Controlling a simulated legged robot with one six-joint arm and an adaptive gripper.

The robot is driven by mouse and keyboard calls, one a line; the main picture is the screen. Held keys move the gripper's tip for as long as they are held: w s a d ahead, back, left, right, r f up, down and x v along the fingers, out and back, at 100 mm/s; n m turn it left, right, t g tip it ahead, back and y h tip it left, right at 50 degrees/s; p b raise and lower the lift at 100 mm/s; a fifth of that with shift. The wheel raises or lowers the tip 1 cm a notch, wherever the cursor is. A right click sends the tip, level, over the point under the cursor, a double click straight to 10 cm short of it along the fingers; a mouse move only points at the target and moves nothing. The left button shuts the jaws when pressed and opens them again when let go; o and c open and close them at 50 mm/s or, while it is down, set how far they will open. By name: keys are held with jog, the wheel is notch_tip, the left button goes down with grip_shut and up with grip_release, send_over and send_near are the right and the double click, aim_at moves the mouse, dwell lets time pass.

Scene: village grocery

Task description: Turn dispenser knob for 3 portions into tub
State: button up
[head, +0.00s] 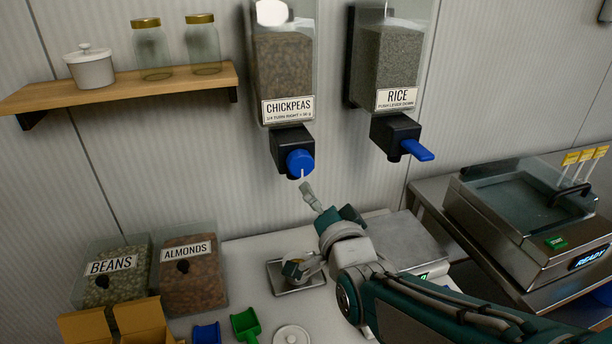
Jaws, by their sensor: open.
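The chickpeas dispenser (283,65) hangs on the wall, with a round blue knob (300,162) on its black outlet. A pale mark on the knob points down. My gripper (305,232) is open and empty below the knob, its fingers spread up and down and apart from the knob. A small metal tray (287,287) on the counter lies under the outlet. A small round vessel, perhaps the tub (289,267), sits on it, partly hidden by my lower finger; its contents are unclear.
A rice dispenser (390,60) with a blue lever (417,150) hangs to the right. Bins of beans (108,275) and almonds (193,280) stand left. Blue and green scoops (245,324) and a white lid (292,335) lie in front. A machine (530,215) stands right.

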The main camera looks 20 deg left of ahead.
aim_at(301, 167)
jog(key=w+a+n, duration=0.2)
jog(key=w+n, duration=0.1)
jog(key=n, duration=0.3)
jog(key=w+a+n, duration=0.2)
jog(key=w+n, duration=0.1)
jog(key=n, duration=0.4)
jog(key=w+a+n, duration=0.2)
jog(key=w+n, duration=0.1)
jog(key=n, duration=0.4)
jog(key=shift+w+a+r, duration=0.2)
jog(key=shift+w, duration=0.15)
jog(key=shift+c, duration=0.3)
jog(key=c, duration=0.9)
